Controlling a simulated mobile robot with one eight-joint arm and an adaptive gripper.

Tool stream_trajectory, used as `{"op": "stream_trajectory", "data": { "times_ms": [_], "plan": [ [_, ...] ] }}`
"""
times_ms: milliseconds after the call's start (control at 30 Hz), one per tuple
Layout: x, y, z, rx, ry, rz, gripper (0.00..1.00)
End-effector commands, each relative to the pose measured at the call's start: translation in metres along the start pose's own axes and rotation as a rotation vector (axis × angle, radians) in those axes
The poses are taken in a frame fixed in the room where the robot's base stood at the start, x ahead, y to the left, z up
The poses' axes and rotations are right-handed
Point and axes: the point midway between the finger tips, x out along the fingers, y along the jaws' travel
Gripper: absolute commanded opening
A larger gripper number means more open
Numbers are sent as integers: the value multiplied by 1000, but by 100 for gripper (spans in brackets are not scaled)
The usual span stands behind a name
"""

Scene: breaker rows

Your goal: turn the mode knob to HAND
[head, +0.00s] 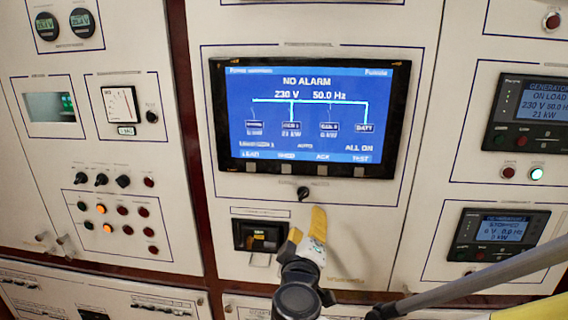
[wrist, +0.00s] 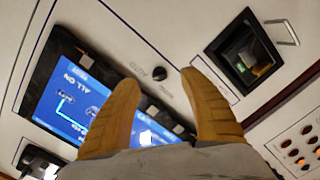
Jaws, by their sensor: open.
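The mode knob (head: 303,192) is a small black knob on the panel just below the large blue screen (head: 310,115). In the wrist view it is a small dark round knob (wrist: 133,45), beyond my fingertips and beside the screen, with an AUTO marking near it. Its exact pointer direction is too small to tell. My gripper (head: 306,226) has yellow fingers and is just below the knob in the head view. In the wrist view my gripper (wrist: 158,80) has its fingers spread with nothing between them. The fingers look apart from the knob.
A black recessed unit (head: 262,236) sits left of my gripper; it shows in the wrist view with a wire-like handle beside it. Knobs and lamps (head: 112,210) fill the left cabinet. Generator displays (head: 497,234) are on the right. Bare panel surrounds the knob.

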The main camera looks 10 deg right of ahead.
Motion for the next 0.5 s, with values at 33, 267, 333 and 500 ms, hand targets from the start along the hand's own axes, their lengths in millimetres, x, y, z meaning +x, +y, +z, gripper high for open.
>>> {"op": "stream_trajectory", "data": {
  "times_ms": [33, 267, 333, 500],
  "plan": [
    [-1, 4, -14, -18, 30, 11, 51],
    [13, 2, -24, -42, 66, 32, 51],
    [26, 2, -24, -42, 64, 33, 51],
    [61, 3, -25, -42, 63, 33, 51]
  ]
}}
